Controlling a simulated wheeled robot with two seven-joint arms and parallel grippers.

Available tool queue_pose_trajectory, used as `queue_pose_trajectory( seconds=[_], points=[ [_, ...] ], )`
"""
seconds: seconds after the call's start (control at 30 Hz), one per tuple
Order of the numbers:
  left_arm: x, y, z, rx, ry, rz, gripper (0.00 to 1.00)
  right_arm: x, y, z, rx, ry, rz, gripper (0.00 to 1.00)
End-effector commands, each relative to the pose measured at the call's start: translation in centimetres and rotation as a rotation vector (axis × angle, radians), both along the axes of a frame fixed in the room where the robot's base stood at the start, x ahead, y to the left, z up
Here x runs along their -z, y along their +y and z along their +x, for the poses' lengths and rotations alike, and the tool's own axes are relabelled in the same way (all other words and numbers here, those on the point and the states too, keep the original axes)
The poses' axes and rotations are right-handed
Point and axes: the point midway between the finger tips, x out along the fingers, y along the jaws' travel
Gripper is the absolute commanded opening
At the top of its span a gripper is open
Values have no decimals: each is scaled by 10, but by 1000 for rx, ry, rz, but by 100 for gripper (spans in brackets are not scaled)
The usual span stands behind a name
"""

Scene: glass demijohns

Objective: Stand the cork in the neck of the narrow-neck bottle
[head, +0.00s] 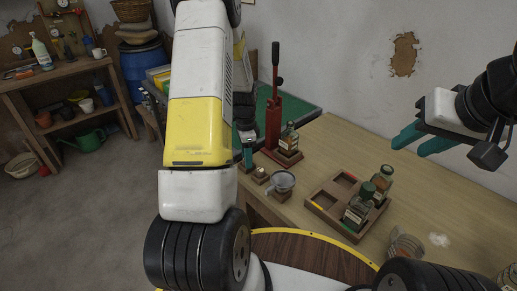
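My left gripper (248,160) points down with teal fingertips beside small wooden pieces at the table's left edge; its own arm partly hides it, so its opening is unclear. A small cork-like piece (260,173) sits just right of its fingertips; I cannot tell whether they touch. A small bottle (288,140) stands upright at the red lever press. Two bottles, one at the back (382,182) and one in front (358,207), stand in the wooden tray, with green tops. I cannot tell which bottle is narrow-necked. My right gripper (423,143) hangs in the air at right, its teal fingers apart and empty.
The red lever press (274,115) stands behind the small pieces. A grey funnel or cup (281,183) is in front of it. The compartment tray (320,207) has empty slots. A clear glass vessel (405,247) lies near the front. The table's back right (350,145) is clear.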

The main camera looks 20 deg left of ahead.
Motion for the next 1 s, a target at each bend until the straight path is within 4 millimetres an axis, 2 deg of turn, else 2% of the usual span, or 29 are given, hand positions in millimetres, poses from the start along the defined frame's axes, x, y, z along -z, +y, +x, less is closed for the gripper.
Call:
queue_pose_trajectory(
  seconds=[0.03,0.2,0.47,1.0],
  points=[
    [0,0,0,0,0,0,32,0,0,0,0,0,0,37],
    [0,0,0,0,0,0,0,0,0,0,0,0,0,37],
    [-4,0,0,0,-1,0,0,0,0,0,0,0,0,37],
    [-36,0,1,1,-2,0,0,0,0,0,0,0,0,37]
  ],
)
